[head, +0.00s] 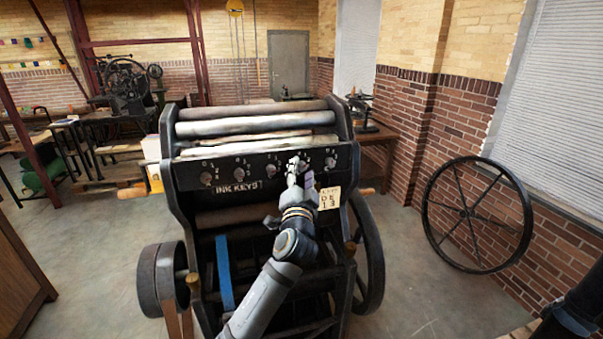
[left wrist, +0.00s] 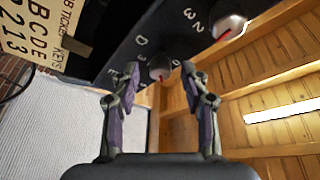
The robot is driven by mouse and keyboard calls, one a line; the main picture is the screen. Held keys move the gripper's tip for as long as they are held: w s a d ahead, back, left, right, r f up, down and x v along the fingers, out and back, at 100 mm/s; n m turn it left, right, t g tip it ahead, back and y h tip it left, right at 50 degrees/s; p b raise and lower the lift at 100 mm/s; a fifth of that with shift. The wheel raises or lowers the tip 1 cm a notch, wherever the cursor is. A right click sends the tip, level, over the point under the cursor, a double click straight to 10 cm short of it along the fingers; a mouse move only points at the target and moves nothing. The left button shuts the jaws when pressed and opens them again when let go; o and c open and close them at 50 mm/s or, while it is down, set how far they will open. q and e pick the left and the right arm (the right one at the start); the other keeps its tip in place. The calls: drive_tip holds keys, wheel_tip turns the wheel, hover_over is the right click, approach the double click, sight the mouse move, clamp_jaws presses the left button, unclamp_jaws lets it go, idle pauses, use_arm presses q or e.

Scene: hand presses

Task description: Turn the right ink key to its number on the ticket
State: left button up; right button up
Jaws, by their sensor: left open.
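My right gripper is out of view.
Another key (left wrist: 229,26) sits farther along the panel in the left wrist view. The press has a large wheel (head: 369,255) on its right side. A spoked wheel (head: 478,214) leans on the brick wall. Open floor lies right of the press.

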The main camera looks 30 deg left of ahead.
use_arm(q)
drive_tip(key=v, duration=0.7)
drive_tip(key=shift+a+f, duration=0.1)
drive_tip(key=shift+f, duration=0.05)
